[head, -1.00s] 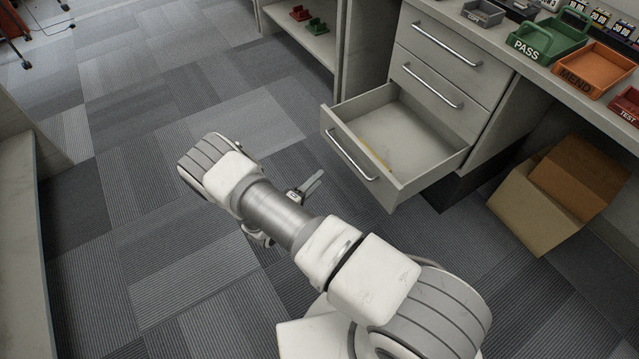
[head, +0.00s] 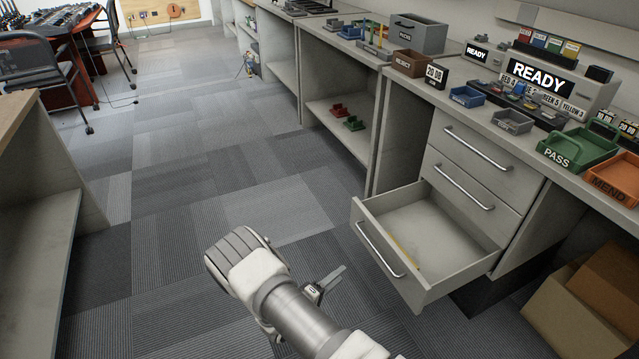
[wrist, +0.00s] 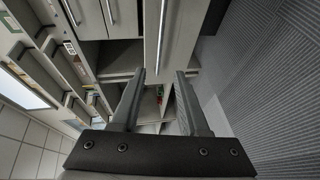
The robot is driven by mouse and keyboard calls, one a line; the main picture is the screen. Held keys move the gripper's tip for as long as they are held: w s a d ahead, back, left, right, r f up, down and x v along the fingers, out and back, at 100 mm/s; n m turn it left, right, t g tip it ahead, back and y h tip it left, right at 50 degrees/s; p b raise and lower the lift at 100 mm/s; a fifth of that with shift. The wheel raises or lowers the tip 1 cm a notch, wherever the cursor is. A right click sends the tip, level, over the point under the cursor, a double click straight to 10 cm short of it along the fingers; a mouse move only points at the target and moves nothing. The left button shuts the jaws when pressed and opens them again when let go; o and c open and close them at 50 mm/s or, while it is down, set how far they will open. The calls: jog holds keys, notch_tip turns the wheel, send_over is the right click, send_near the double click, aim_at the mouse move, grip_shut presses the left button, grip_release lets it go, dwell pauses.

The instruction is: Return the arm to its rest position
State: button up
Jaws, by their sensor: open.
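My arm reaches forward from the bottom of the head view over the carpet, left of an open drawer (head: 440,245). My gripper (head: 330,280) shows only in part there, beside and behind my forearm. In the wrist view my gripper (wrist: 160,85) has its two dark fingers apart, with nothing between them. The fingers point toward the cabinet fronts and an open shelf. The drawer is the lowest of the cabinet and is pulled out, with a thin yellow item (head: 404,250) inside near its front.
A counter (head: 480,120) runs along the right with a PASS tray (head: 577,150), a MEND tray (head: 615,178) and READY displays (head: 540,78). A cardboard box (head: 570,310) stands below it. A bench (head: 50,190) is at left. The carpet between is clear.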

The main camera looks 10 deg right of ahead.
jog(key=shift+r, duration=0.1)
jog(key=s+d+r+m+g+y, duration=0.1)
jog(key=s+d+r+m+g, duration=0.15)
jog(key=r, duration=0.65)
jog(key=s+d+r+m+g, duration=0.15)
jog(key=r+g, duration=0.25)
jog(key=r, duration=0.5)
jog(key=s+d+r+m+g+y, duration=0.1)
jog(key=s+d+r+m+g, duration=0.2)
jog(key=r, duration=0.7)
jog(key=s+a+r+t+y, duration=0.35)
jog(key=s+r+y, duration=0.65)
jog(key=s+r, duration=0.85)
notch_tip(320, 180, up, 24)
jog(key=p, duration=2.4)
jog(key=shift+s+m+t, duration=0.3)
jog(key=shift+s+t, duration=0.05)
jog(key=shift+t, duration=0.05)
jog(key=shift+f, duration=0.15)
